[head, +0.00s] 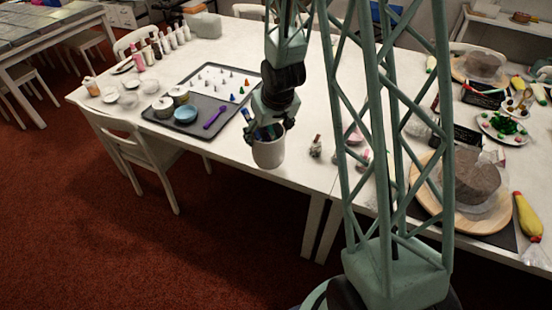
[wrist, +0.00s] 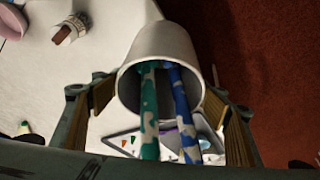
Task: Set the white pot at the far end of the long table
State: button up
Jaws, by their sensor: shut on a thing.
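The white pot (head: 268,152) is at the near edge of the long white table (head: 240,60) in the head view, with tools standing in it. In the wrist view the white pot (wrist: 163,45) lies between my fingers, with a green-patterned and a blue-patterned handle inside. My gripper (head: 268,128) is shut on the pot, one finger on each side of its rim; it also shows in the wrist view (wrist: 160,105). Whether the pot's base touches the table or is slightly above it, I cannot tell.
A dark tray (head: 180,118) with piping tips, a blue bowl (head: 186,114) and a purple spatula (head: 214,117) lies left of the pot. Several bottles (head: 165,45) stand at the far left. A cake turntable (head: 480,215) is right of my column. White chairs (head: 150,150) stand alongside.

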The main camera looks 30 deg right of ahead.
aim_at(276, 127)
jog(key=s+d+m, duration=0.1)
jog(key=s+d, duration=0.9)
jog(key=s, duration=0.1)
jog(key=shift+s+f+p, duration=0.15)
jog(key=shift+s+p, duration=0.15)
jog(key=shift+s, duration=0.05)
dwell(0.3)
jog(key=w+a, duration=0.1)
jog(key=w, duration=0.3)
jog(key=w+a+f, duration=0.1)
jog(key=w, duration=0.4)
jog(key=w+a, duration=0.2)
jog(key=w, duration=0.3)
jog(key=shift+w+f, duration=0.2)
jog(key=shift+w, duration=0.05)
jog(key=shift+a, duration=0.1)
jog(key=shift+w+a+f, duration=0.1)
jog(key=shift+w, duration=0.4)
jog(key=shift+f+b, duration=0.6)
jog(key=shift+f, duration=1.25)
jog(key=o, duration=1.5)
jog(key=shift+s, duration=0.1)
